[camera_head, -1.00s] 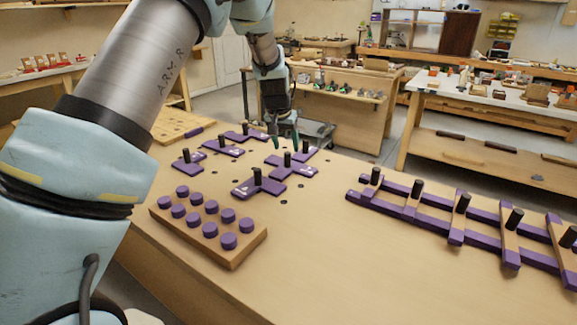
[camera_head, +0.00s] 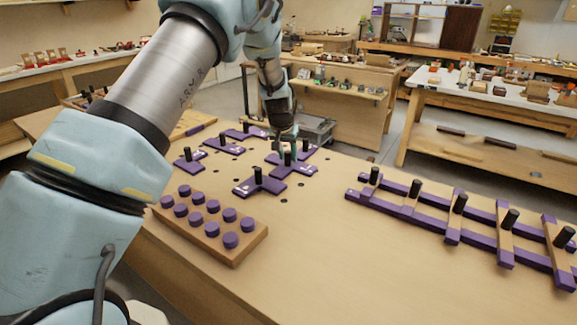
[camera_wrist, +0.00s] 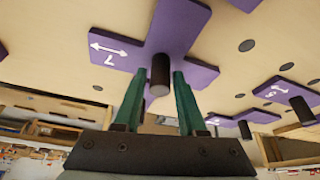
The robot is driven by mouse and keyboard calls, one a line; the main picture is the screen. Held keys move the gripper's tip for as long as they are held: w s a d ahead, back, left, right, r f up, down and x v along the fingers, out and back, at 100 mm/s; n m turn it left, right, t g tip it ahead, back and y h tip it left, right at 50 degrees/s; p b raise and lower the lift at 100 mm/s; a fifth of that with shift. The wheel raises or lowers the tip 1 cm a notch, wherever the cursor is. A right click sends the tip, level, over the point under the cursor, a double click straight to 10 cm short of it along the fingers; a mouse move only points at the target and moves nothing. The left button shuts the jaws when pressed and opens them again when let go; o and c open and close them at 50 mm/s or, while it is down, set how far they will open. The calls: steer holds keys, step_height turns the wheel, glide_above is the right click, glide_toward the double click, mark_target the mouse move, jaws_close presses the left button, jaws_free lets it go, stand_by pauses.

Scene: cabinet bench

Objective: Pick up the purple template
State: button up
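A flat purple template (camera_wrist: 180,32) with a black peg handle (camera_wrist: 160,76) lies on the bench; a white double arrow and a mark like a 7 show on one arm. My gripper (camera_wrist: 160,82) is open, with one green finger on each side of the peg and gaps between. In the head view my gripper (camera_head: 288,145) is low over a purple template (camera_head: 299,169) in the middle of the group. My fingers partly hide its peg there. Several similar purple templates with black pegs lie around it, one in front (camera_head: 247,187).
A wooden block with purple round knobs (camera_head: 252,248) sits at the front left of the bench. A long purple-and-wood frame with upright black pegs (camera_head: 428,212) lies at the right. The bench top (camera_head: 340,265) between them is clear, with several dark holes near the templates.

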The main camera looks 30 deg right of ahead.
jaws_close()
stand_by(0.4)
